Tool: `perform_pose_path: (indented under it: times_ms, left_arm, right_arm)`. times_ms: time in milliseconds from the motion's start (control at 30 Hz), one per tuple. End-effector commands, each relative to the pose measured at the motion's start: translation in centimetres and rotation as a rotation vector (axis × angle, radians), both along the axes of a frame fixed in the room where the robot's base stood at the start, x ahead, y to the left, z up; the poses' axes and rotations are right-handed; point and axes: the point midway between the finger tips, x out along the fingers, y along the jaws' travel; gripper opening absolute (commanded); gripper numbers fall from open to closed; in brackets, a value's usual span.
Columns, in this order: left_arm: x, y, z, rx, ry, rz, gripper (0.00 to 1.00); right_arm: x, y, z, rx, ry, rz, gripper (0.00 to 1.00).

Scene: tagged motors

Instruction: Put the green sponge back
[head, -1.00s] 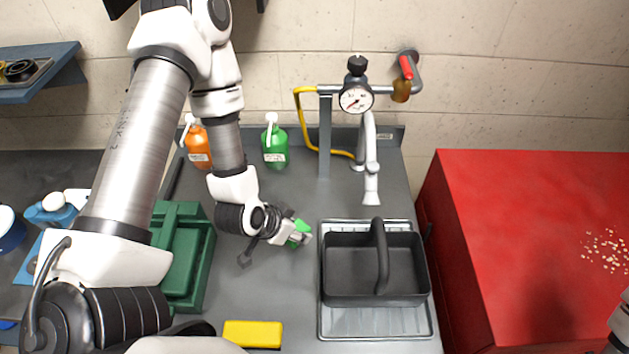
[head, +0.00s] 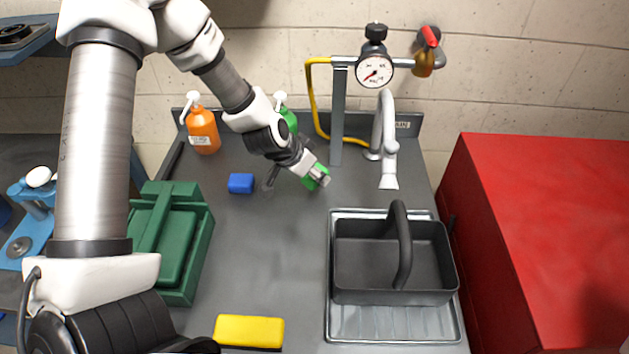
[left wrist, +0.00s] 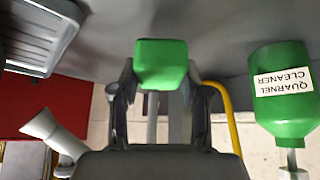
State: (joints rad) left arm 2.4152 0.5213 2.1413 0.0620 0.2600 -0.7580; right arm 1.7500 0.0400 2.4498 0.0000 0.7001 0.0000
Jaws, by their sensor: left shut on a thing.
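The green sponge (head: 314,178) is held by my left gripper (head: 321,176) over the grey counter, left of the faucet. In the left wrist view the sponge (left wrist: 161,64) sits between the two fingers of the left gripper (left wrist: 160,85), which is shut on it. A blue sponge (head: 241,183) lies on the counter to the left of the gripper. A yellow sponge (head: 249,331) lies near the front of the counter. My right gripper is not in view.
A black caddy (head: 362,265) stands on a ribbed metal tray (head: 385,325) at right. Green bottle (left wrist: 280,105) and orange bottle (head: 203,131) stand at the back. A green case (head: 190,255) is at left, a faucet (head: 388,150) behind. The middle counter is clear.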

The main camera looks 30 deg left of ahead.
Motion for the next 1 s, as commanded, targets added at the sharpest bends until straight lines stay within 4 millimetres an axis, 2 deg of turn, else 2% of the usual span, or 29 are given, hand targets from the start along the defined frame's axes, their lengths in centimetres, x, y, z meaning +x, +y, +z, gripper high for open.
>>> perform_pose_path:
  times_ms: [33, 100, 200, 533, 567, 600, 633, 900, 1000]
  left_arm:
    - [0.8, 0.4, -0.2, 0.002, 0.0, 0.001, 0.0]
    - [0.5, 0.3, -2.2, 0.001, 0.004, 0.0, 0.0]
    - [0.5, 0.3, -3.5, 0.001, 0.003, 0.0, 0.0]
    - [0.5, 0.2, -3.9, 0.0, 0.0, 0.002, 0.0]
    - [0.5, 0.2, -3.8, 0.0, 0.0, 0.002, 0.52]
    - [0.5, 0.2, -3.8, 0.0, 0.0, 0.002, 0.66]
    - [0.5, 0.2, -3.8, 0.0, 0.0, 0.001, 0.7]
    - [0.5, 0.2, -3.7, 0.0, 0.0, 0.001, 0.7]
    - [0.3, 0.3, -3.0, -0.001, -0.001, 0.002, 0.7]
  right_arm:
    - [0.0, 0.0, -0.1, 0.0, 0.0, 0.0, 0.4]
    - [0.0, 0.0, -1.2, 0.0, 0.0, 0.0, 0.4]
    - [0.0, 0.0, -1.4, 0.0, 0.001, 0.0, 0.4]
    - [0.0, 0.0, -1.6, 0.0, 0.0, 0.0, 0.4]
    - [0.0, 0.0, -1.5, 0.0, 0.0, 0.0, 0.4]
    - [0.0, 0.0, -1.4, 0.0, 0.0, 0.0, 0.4]
    - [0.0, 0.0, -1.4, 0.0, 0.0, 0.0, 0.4]
    - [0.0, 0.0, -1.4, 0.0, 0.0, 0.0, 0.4]
    - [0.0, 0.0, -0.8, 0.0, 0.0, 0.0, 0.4]
